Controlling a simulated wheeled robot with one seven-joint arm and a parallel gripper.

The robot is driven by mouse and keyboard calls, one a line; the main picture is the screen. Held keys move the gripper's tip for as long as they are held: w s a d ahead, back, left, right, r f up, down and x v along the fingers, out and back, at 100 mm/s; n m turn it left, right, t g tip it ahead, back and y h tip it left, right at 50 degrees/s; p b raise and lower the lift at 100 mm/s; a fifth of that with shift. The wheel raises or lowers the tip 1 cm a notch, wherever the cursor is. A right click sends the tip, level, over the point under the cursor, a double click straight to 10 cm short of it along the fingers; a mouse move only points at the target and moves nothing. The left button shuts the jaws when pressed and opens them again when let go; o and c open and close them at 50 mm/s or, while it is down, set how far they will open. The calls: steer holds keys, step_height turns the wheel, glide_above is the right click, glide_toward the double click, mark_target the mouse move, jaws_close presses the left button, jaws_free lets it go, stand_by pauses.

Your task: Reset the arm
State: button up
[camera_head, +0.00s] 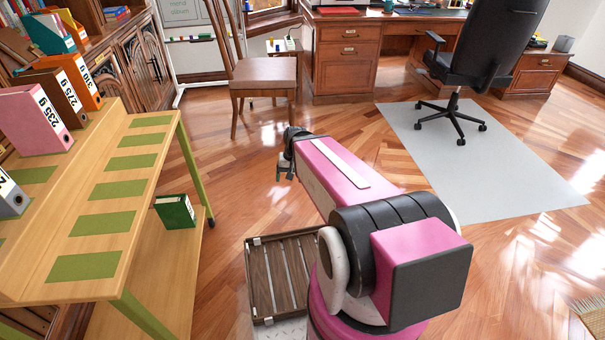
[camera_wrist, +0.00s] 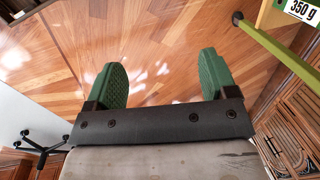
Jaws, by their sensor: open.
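My gripper (camera_wrist: 163,80) is open and empty in the wrist view, its two green fingers spread apart with bare wooden floor beyond them. In the head view my gripper (camera_head: 281,170) shows small and dark at the far end of my pink arm, over open floor. The arm stretches forward from the lower right, and the arm itself partly hides the gripper. Nothing touches the fingers in either view.
A wooden table (camera_head: 150,170) with green patches and several binders stands at the left. A green binder (camera_head: 176,211) stands on its lower shelf. A wooden chair (camera_head: 262,72), a desk (camera_head: 345,70) and an office chair (camera_head: 484,50) stand farther back. The central floor is clear.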

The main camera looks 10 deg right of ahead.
steer(key=d+r, duration=0.1)
steer(key=s+d+h, duration=0.1)
steer(key=d, duration=0.1)
steer(key=s+d+r+n+h, duration=0.1)
steer(key=shift+d+r, duration=0.3)
steer(key=shift+d, duration=0.05)
stand_by(2.0)
